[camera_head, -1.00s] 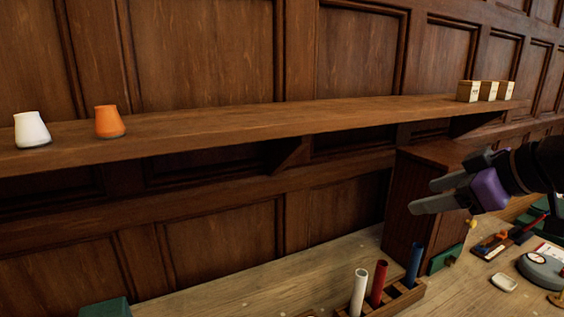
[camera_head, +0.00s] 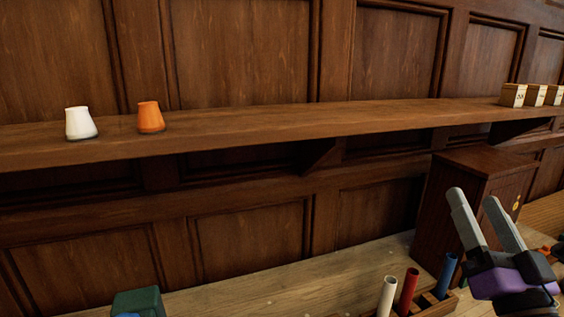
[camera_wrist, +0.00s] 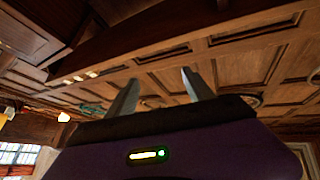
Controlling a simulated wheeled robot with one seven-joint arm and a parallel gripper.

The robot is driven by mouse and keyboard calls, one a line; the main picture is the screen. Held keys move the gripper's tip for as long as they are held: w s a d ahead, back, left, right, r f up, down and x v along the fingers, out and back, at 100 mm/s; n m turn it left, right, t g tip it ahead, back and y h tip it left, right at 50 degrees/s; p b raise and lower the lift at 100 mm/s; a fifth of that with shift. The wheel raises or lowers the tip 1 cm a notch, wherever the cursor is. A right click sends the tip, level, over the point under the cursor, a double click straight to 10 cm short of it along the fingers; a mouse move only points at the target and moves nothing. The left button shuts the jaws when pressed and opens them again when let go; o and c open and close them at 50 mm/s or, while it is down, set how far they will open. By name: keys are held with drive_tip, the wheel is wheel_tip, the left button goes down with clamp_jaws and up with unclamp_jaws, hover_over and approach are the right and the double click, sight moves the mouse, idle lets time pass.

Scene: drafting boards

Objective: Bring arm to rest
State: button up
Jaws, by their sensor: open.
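My gripper (camera_head: 474,207) is at the lower right of the head view, with its two grey fingers apart and pointing up and to the left. Nothing is between the fingers. It is in front of the dark wooden cabinet (camera_head: 463,196) and below the level of the shelf. In the wrist view my gripper (camera_wrist: 158,92) also shows open and empty, with the panelled wall beyond it.
A wooden shelf (camera_head: 260,131) runs along the wall with a white cup (camera_head: 80,123), an orange cup (camera_head: 150,117) and small boxes (camera_head: 512,95). Below, a rack (camera_head: 438,304) holds white, red and blue tubes. A green object (camera_head: 137,303) stands on the worktop (camera_head: 250,290).

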drive_tip(key=s+a+f+n+g, duration=0.1)
drive_tip(key=s+a+f+g, duration=0.2)
drive_tip(key=s+f, duration=0.7)
drive_tip(key=s+a+f+n+g, duration=0.1)
drive_tip(key=s+a+f+g, duration=0.2)
drive_tip(key=s+f, duration=0.7)
drive_tip(key=s+a+f+n+g, duration=0.2)
drive_tip(key=s+f, duration=0.8)
drive_tip(key=s, duration=0.7)
drive_tip(key=shift+a+f+g+y, duration=0.2)
drive_tip(key=shift+a+g+y, duration=0.2)
drive_tip(key=shift+a, duration=0.5)
